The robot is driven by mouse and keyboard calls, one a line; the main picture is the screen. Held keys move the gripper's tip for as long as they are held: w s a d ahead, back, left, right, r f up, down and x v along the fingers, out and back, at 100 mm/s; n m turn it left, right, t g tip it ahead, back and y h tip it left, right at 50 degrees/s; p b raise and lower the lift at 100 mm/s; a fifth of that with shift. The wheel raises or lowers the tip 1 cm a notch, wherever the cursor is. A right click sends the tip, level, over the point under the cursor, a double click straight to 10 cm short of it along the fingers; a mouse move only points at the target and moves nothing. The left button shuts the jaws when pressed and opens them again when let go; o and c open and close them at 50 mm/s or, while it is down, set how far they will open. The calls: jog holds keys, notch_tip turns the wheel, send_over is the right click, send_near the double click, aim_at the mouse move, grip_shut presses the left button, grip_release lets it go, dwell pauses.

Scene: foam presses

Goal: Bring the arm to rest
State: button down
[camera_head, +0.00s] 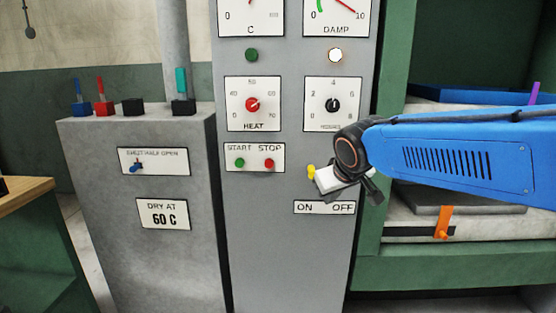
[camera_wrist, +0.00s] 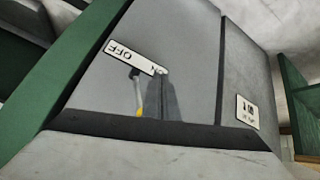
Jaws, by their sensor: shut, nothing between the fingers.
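My blue arm reaches in from the right in the camera_head view. My gripper (camera_head: 372,191) is at its end, in front of the grey panel just above the ON/OFF plate (camera_head: 325,207). Its fingers are small, dark and partly hidden by the wrist, shut with nothing between them. A yellow knob (camera_head: 311,172) shows just left of my wrist. In the camera_wrist view the ON/OFF plate (camera_wrist: 112,51) is upside down, with a yellow-ended lever (camera_wrist: 138,105) over the panel. I cannot tell whether my gripper touches the lever.
The grey panel (camera_head: 285,250) carries dials and START/STOP buttons (camera_head: 254,158). A grey cabinet (camera_head: 90,180) with several coloured levers stands left. A green press frame (camera_head: 440,270) with an orange clip (camera_head: 444,222) is behind and below my arm. A wooden-topped bench (camera_head: 25,192) is far left.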

jog(key=s+d+f+m+g, duration=0.1)
jog(key=s+d+f, duration=0.3)
jog(key=s, duration=0.5)
jog(key=s+d+f+m+g, duration=0.1)
jog(key=s+d+f+m, duration=0.1)
jog(key=s+d+f, duration=0.3)
jog(key=s+d+f+m+g, duration=0.1)
jog(key=s+d+f, duration=0.3)
jog(key=s, duration=0.9)
jog(key=shift+s+d+f+h, duration=0.15)
jog(key=shift+s+d+h, duration=0.2)
jog(key=shift+d, duration=0.8)
